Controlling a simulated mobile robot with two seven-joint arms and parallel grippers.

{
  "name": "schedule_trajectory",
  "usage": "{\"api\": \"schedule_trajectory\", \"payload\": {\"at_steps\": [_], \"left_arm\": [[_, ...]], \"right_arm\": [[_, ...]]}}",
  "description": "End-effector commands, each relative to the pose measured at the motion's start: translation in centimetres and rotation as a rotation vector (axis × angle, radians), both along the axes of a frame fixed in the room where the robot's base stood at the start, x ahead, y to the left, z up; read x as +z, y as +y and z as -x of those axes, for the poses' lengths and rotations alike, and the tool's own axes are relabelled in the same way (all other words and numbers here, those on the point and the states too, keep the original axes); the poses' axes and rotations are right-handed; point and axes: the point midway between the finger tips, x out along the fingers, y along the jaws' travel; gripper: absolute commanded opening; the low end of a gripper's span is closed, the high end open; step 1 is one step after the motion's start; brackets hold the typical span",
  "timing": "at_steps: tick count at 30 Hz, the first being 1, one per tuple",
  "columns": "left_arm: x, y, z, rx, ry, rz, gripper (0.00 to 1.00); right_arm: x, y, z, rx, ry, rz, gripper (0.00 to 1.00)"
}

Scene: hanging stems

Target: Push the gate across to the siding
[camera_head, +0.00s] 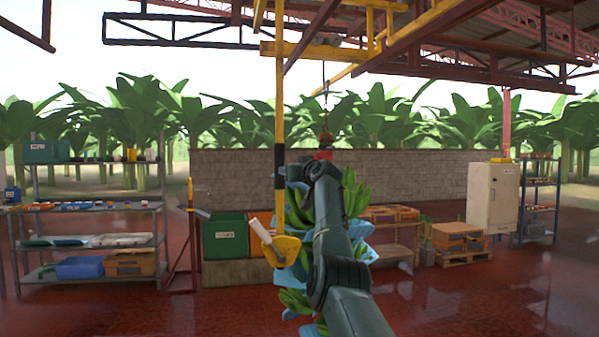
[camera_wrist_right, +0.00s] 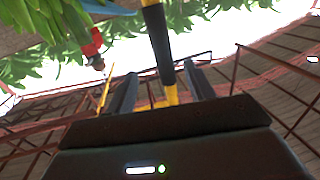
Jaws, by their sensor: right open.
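A yellow pole with a black band (camera_head: 280,170) hangs from the yellow overhead rail work (camera_head: 310,51), which I take for the gate. Its lower end has a yellow plate (camera_head: 285,247) and a white grip (camera_head: 260,230). My right arm reaches up just right of the pole in the head view and hides its own fingertips. In the right wrist view my right gripper (camera_wrist_right: 160,73) is open, and the black and yellow pole (camera_wrist_right: 160,40) shows between its two fingers. I cannot tell whether they touch it. The siding is not clearly distinguishable. My left gripper is out of view.
Banana bunches with blue covers (camera_head: 358,195) hang behind my right arm, below a hook (camera_head: 326,137). A shelf rack (camera_head: 92,208) stands at left, a green crate (camera_head: 224,237) by the low wall (camera_head: 235,170), and a white cabinet (camera_head: 492,196) at right. Red floor lies open in front.

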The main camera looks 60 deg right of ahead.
Motion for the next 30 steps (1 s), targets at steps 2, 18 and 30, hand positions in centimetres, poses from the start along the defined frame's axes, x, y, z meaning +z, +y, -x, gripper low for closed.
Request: {"api": "schedule_trajectory", "payload": {"at_steps": [2, 18, 30], "left_arm": [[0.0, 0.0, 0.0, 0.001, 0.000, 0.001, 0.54], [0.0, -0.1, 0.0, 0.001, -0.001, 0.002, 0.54], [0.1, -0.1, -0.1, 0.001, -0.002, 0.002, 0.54]], "right_arm": [[0.0, 0.1, -0.2, 0.001, 0.001, 0.001, 0.53], [-1.0, 1.1, -1.6, 0.006, 0.033, 0.022, 0.53], [-22.6, 18.4, -15.4, 0.195, 0.406, 0.297, 0.53]]}}
